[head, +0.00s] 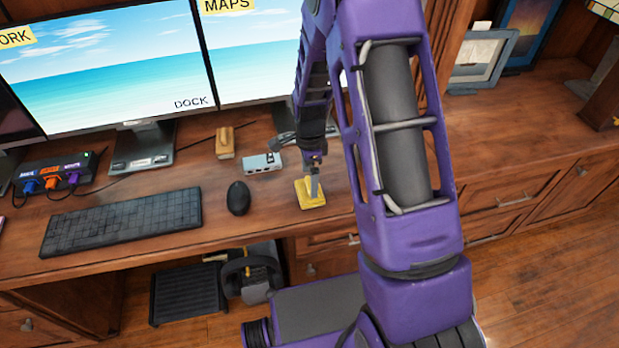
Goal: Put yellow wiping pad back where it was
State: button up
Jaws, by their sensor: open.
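The yellow wiping pad (304,200) lies on the wooden desk (215,228), to the right of the black mouse and near the front edge. My gripper (314,186) points down from above and its tip is at the pad. The jaws are open. The fingers cover part of the pad, and I cannot tell whether they touch it.
A mouse (238,197) and a keyboard (122,222) lie to the left. A small grey box (262,163) and a wooden block (225,142) are behind. Picture frames (483,57) stand at the right.

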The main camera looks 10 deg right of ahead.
aim_at(309, 183)
notch_tip(309, 183, up, 11)
jog(key=shift+p, duration=0.35)
dwell(0.3)
